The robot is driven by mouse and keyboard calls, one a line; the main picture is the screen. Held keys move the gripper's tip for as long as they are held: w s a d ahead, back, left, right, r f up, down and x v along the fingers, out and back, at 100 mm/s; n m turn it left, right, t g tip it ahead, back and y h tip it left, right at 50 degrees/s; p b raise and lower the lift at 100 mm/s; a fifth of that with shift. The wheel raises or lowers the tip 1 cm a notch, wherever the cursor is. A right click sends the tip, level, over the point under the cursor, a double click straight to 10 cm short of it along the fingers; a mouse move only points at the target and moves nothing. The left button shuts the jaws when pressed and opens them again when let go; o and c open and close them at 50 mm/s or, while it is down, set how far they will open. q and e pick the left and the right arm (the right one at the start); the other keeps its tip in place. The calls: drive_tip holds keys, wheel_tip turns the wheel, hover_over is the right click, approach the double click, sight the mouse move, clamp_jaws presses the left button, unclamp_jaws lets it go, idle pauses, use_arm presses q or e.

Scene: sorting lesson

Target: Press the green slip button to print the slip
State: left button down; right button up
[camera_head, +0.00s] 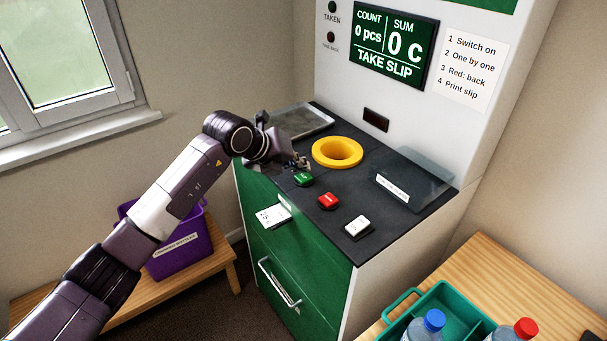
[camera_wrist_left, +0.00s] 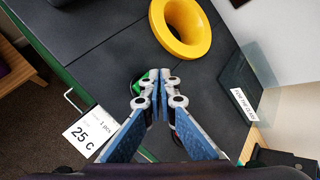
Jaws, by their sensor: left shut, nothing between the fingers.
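The green slip button (camera_head: 304,180) sits on the dark counter of the machine, left of the red button (camera_head: 328,201) and the white button (camera_head: 357,225). My left gripper (camera_head: 301,164) is shut and empty, its fingertips just behind and above the green button. In the left wrist view the fingertips (camera_wrist_left: 160,76) partly cover the green button (camera_wrist_left: 146,82); whether they touch it I cannot tell. A printed slip (camera_head: 273,216) sticks out of the front; in the wrist view the slip (camera_wrist_left: 88,131) reads 25 c. The screen (camera_head: 394,45) reads 0 pcs, 0 c, TAKE SLIP. My right gripper is out of view.
A yellow ring opening (camera_head: 337,152) lies behind the buttons. A purple crate (camera_head: 174,256) is on a low bench; a teal crate (camera_head: 456,300) with bottles is front right.

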sight(301, 178)
use_arm(q)
drive_tip(key=shift+r, duration=0.1)
drive_tip(key=shift+r+p, duration=1.4)
drive_tip(key=shift+r, duration=1.1)
